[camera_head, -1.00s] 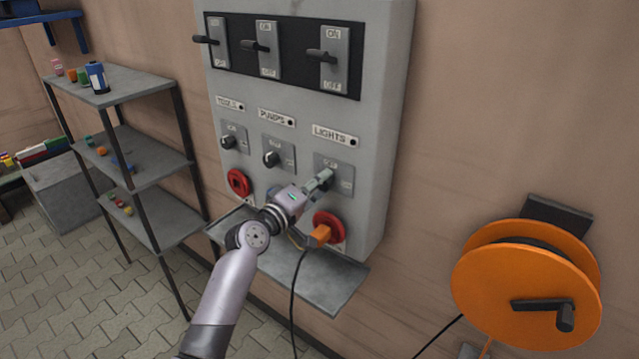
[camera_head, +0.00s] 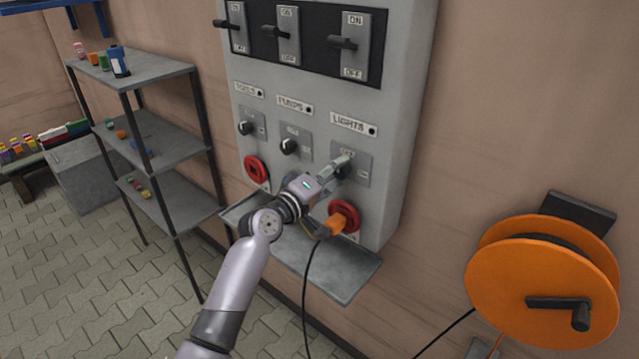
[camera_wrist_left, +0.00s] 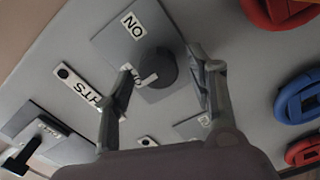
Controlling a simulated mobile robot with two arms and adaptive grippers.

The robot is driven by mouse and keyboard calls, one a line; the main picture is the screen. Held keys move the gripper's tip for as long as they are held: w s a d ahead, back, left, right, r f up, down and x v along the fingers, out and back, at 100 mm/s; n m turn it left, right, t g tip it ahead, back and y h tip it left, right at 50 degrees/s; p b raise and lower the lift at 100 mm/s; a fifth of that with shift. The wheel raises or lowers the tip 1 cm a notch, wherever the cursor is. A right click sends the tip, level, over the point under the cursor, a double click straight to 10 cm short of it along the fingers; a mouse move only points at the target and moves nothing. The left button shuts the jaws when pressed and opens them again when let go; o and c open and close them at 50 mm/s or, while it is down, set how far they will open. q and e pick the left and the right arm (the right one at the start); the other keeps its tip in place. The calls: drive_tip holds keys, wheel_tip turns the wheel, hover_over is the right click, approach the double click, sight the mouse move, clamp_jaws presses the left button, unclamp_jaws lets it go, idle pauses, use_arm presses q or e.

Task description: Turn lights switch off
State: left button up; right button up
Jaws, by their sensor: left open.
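The lights switch is a dark round knob (camera_wrist_left: 157,68) on a grey plate (camera_wrist_left: 115,38) marked ON, beside a partly hidden LIGHTS label (camera_wrist_left: 75,88) in the left wrist view. In the head view its plate (camera_head: 364,172) is below the LIGHTS label (camera_head: 353,125) on the grey cabinet (camera_head: 408,110), and my gripper partly covers the knob. My left gripper (camera_head: 342,166) is open at the knob. In the wrist view its fingers (camera_wrist_left: 165,72) are on either side of the knob; I cannot tell whether they touch it. My right gripper is not in view.
Large levers (camera_head: 343,43) are above. Below the switch is a red socket (camera_head: 350,212) with an orange plug (camera_head: 336,225) and black cable. A metal ledge (camera_head: 345,280) juts out underneath. An orange cable reel (camera_head: 525,285) is at right, shelves (camera_head: 165,85) at left.

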use_arm(q)
drive_tip(key=v, duration=1.1)
drive_tip(key=shift+s, duration=0.2)
drive_tip(key=shift+a, duration=0.1)
